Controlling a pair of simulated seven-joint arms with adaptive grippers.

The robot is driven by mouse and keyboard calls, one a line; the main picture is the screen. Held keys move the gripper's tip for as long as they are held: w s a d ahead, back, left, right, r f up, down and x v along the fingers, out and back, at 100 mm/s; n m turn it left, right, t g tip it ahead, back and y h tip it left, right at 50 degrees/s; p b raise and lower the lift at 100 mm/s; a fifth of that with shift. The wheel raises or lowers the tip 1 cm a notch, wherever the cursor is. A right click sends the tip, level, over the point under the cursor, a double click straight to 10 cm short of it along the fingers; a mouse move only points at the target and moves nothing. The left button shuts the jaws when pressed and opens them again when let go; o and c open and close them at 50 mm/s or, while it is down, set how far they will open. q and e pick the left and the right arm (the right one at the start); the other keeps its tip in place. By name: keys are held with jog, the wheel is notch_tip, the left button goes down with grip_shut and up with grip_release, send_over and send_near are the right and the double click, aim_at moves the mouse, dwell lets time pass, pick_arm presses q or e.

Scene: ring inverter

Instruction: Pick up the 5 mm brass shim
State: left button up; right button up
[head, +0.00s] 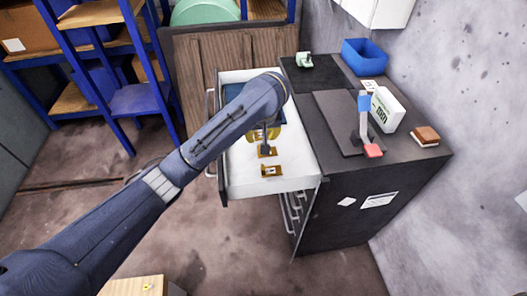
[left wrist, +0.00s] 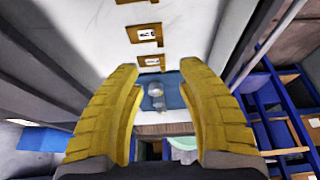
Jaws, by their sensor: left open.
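Several brass-brown plates with white labels lie in a row on the white floor of an open drawer (head: 240,178). In the head view one plate (head: 271,171) is near the drawer front and another (head: 266,152) is just behind it. The wrist view shows a plate (left wrist: 142,34) and one nearer the blue area (left wrist: 151,62), with a third cut off at the top edge. The labels are too small to read, so I cannot tell which is the 5 mm shim. My left gripper (head: 263,134) is over the drawer, its yellow fingers (left wrist: 160,76) spread and empty. My right gripper is out of view.
A blue tray (left wrist: 178,94) with pale round items lies farther back in the drawer. Drawer walls stand close on both sides. On the cabinet top at right are a blue bin (head: 364,57), a white-green box (head: 387,109) and a brown block (head: 425,136).

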pick_arm(q)
jog(key=shift+x, duration=7.15)
jog(key=shift+s, duration=0.1)
jog(key=shift+c, duration=0.2)
grip_shut()
